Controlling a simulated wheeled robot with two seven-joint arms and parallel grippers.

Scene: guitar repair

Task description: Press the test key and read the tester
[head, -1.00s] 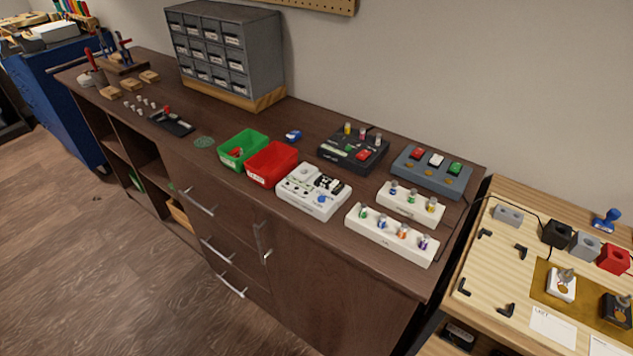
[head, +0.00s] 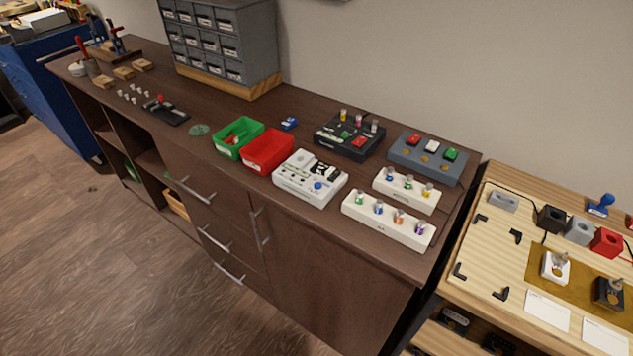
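A white device (head: 296,190) with a blue button and a dark patterned panel sits near the front edge of the brown cabinet top (head: 230,170). Behind it is a black device (head: 343,150) with a red key and several small coloured-capped parts along its back. To the right, a grey box (head: 405,160) carries red, white and green buttons above round copper-coloured spots. I cannot tell from the small labels which of these is the tester, and no reading is legible. Neither of my grippers is in view.
Two white racks (head: 382,230) (head: 404,198) hold coloured knobs. A green bin (head: 222,148) and a red bin (head: 262,160) stand left of the white device. A grey drawer unit (head: 256,45) stands at the back. A light wood bench (head: 480,265) adjoins at right; floor in front is clear.

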